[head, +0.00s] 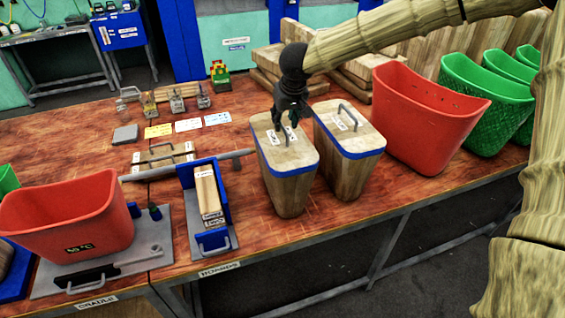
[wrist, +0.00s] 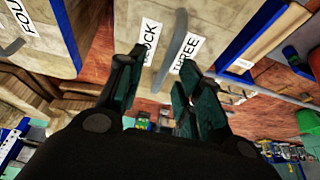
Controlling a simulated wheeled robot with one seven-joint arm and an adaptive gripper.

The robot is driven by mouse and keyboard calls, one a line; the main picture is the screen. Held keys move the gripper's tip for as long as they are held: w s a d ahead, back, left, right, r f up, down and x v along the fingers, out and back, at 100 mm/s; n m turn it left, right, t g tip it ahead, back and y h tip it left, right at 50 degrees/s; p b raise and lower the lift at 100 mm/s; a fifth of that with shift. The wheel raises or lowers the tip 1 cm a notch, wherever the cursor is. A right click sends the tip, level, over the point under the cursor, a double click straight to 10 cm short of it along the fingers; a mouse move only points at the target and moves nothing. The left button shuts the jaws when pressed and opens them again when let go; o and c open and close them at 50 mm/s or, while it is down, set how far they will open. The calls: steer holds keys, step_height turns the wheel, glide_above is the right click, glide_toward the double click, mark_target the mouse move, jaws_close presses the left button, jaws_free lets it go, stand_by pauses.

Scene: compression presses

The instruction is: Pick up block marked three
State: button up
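The block marked three (head: 286,183) is a tall wooden block with a blue band near its top, standing upright on the table. Its top labels reading BLOCK (wrist: 150,40) and THREE (wrist: 186,54) show in the wrist view. A grey bar handle (wrist: 170,50) rises between them. My gripper (head: 289,122) is over the top of this block, at its handle. In the wrist view my gripper (wrist: 165,95) has its fingers apart, with the handle between them in the picture. Whether the fingers touch it cannot be told.
A similar block marked four (head: 347,155) stands close on the right, with its own handle. A red bin (head: 425,115) and green baskets (head: 485,95) stand farther right. A blue fixture (head: 187,180) holding boards is at the left. Another red bin (head: 65,222) is far left.

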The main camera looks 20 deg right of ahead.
steer(key=x, duration=0.3)
steer(key=shift+w+a+f+p, duration=0.1)
steer(key=shift+w+a+p, duration=0.05)
steer(key=shift+a+p, duration=0.25)
steer(key=shift+w+d+f, duration=0.1)
steer(key=shift+d+f, duration=0.15)
steer(key=shift+f, duration=0.1)
steer(key=shift+a, duration=0.15)
jaws_close()
